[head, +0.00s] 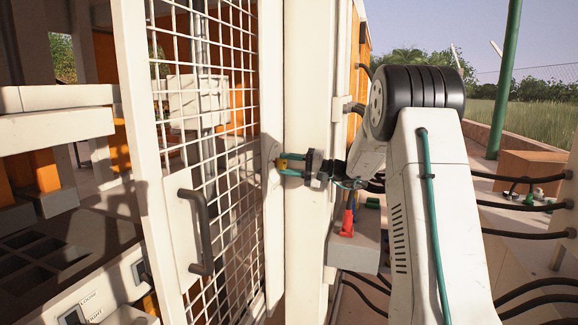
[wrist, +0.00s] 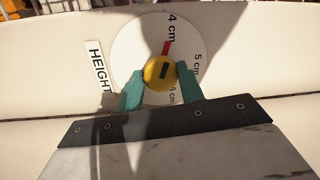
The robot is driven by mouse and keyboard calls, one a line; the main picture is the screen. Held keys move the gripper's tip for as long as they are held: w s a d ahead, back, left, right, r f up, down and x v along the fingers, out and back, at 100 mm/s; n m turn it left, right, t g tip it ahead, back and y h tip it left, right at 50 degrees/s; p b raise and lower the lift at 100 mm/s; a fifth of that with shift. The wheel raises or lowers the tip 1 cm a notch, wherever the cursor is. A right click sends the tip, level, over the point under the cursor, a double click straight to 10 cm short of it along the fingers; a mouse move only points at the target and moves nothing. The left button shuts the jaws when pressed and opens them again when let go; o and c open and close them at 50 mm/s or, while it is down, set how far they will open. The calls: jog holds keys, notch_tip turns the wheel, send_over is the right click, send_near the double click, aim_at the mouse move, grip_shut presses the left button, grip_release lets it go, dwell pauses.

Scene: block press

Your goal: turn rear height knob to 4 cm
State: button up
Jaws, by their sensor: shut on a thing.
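The yellow height knob (wrist: 158,72) sits on a round white dial (wrist: 130,60) marked 4 cm, 5 cm and 6 cm. Its red pointer (wrist: 166,47) points up toward the 4 cm mark. A HEIGHT label (wrist: 98,67) is left of the dial. My gripper (wrist: 160,88) has its teal fingers on both sides of the knob, shut on it. In the head view the knob (head: 281,163) shows small on the white post, with my gripper (head: 290,164) reaching it from the right. The fingers hide part of the dial's lower edge.
A white mesh door (head: 232,130) with a dark handle (head: 199,232) stands left of the post. A grey box (head: 357,243) with a red lever (head: 347,223) is below my gripper. Dark cables hang at the right.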

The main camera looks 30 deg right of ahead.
jog(key=o, duration=1)
jog(key=shift+v, duration=3.95)
jog(key=shift+w, duration=0.1)
